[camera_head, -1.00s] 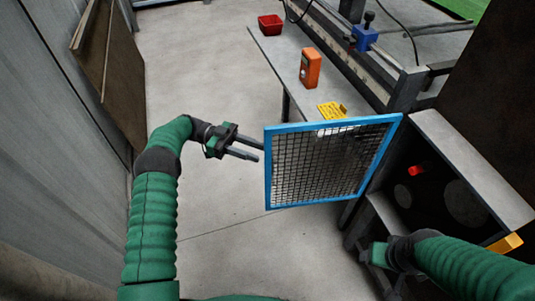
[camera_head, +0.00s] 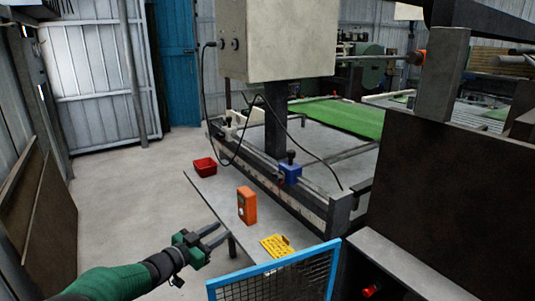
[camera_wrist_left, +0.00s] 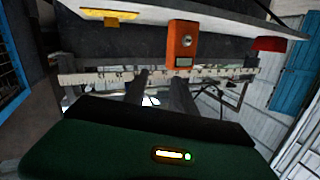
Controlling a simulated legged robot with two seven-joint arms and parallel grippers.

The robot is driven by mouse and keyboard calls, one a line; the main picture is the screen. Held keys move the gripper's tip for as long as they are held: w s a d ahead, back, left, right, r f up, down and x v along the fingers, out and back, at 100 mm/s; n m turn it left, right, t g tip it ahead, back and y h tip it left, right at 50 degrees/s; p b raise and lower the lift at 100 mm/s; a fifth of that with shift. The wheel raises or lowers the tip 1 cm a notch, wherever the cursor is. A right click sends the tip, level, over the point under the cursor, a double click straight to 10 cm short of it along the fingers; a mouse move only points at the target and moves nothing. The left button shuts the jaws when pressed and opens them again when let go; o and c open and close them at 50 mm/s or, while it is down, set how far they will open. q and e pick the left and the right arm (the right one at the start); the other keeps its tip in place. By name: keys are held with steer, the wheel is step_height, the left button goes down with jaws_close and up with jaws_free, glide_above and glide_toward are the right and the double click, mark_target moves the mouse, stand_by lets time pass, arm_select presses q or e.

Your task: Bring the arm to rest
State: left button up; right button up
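My left gripper (camera_head: 216,238) is in the lower middle of the head view, its two dark fingers apart with nothing between them. It is over the floor, left of the narrow grey table (camera_head: 205,189) and near its edge. In the left wrist view the two fingers (camera_wrist_left: 160,90) also stand apart and empty. A blue-framed mesh door (camera_head: 278,280) stands to the right of and below the gripper. My right arm and gripper are out of the head view.
On the table are a red bin (camera_head: 204,167), an orange box (camera_head: 247,205) and a yellow sign (camera_head: 276,245). A machine with a grey cabinet (camera_head: 277,42) stands behind. A brown board (camera_head: 38,220) leans at the left. The floor (camera_head: 130,180) between is clear.

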arm_select(q)
steer(key=s+a+f+n+g+y, duration=0.25)
steer(key=s+f+n+y, duration=0.2)
steer(key=s, duration=0.35)
steer(key=s+a+f+n+g+y, duration=0.25)
steer(key=s+f+y, duration=0.25)
steer(key=s, duration=0.3)
steer(key=s+d+f+n+g, duration=0.1)
steer(key=s+f+g, duration=0.2)
steer(key=s, duration=0.8)
steer(key=s+f+n+g, duration=0.1)
steer(key=s+f+g, duration=0.2)
steer(key=s, duration=0.9)
steer(key=w+p+v, duration=0.2)
steer(key=p+v, duration=0.6)
steer(key=p, duration=0.1)
steer(key=w+r+p+v, duration=0.1)
steer(key=w+p+v, duration=0.1)
steer(key=p+v, duration=0.6)
steer(key=shift+w+r+p, duration=0.35)
steer(key=shift+w+r, duration=0.05)
steer(key=shift+d, duration=0.2)
